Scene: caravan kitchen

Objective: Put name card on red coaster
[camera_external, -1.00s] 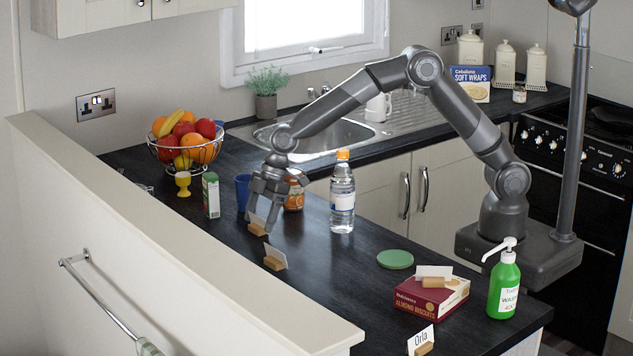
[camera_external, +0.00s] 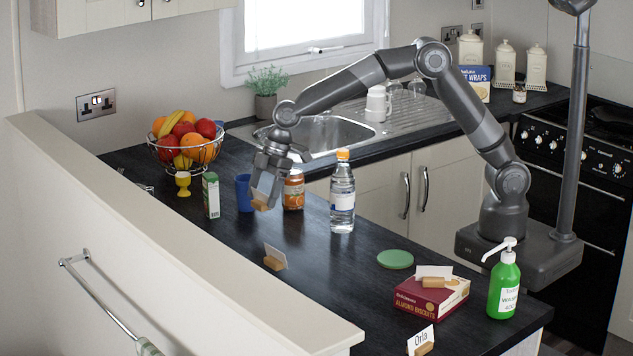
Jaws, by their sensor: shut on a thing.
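My gripper (camera_external: 263,194) points down over the far left part of the dark counter. It is shut on a name card (camera_external: 261,203), a white card in a small wooden block, and holds it above the counter. Its writing cannot be read. A second name card (camera_external: 275,258) stands on the counter nearer the front. A green coaster (camera_external: 395,259) lies flat and bare right of the middle. I see no red coaster.
Near my gripper stand a blue cup (camera_external: 244,193), an orange-labelled jar (camera_external: 293,190), a water bottle (camera_external: 342,193) and a small carton (camera_external: 211,195). The biscuit box (camera_external: 432,293) and green pump bottle (camera_external: 504,286) stand at right. The counter's middle is clear.

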